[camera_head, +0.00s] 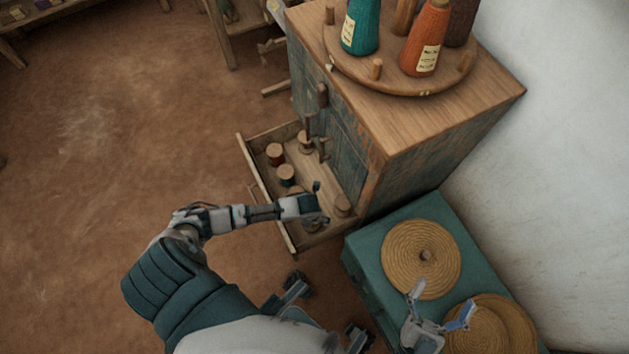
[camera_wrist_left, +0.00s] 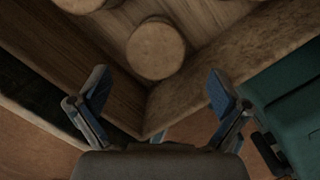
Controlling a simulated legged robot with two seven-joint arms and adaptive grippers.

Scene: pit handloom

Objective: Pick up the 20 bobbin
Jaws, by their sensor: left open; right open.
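Several wooden bobbins, some wound with thread, stand in the open drawer (camera_head: 290,236) of the cabinet. A plain wooden bobbin (camera_head: 343,206) is beside my left gripper (camera_head: 319,204). I cannot read which bobbin is 20. The left wrist view shows a round bobbin top (camera_wrist_left: 156,50) near the drawer's corner, just beyond my open, empty left gripper (camera_wrist_left: 160,92). My left arm hides part of the drawer. My right gripper (camera_head: 440,307) is open and empty above the teal chest.
The wooden cabinet (camera_head: 440,110) carries a round stand with a teal cone (camera_head: 361,25) and an orange cone (camera_head: 426,38). The teal chest (camera_head: 365,262) carries coiled round mats (camera_head: 421,245). A white wall is at right. The brown floor at left is clear.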

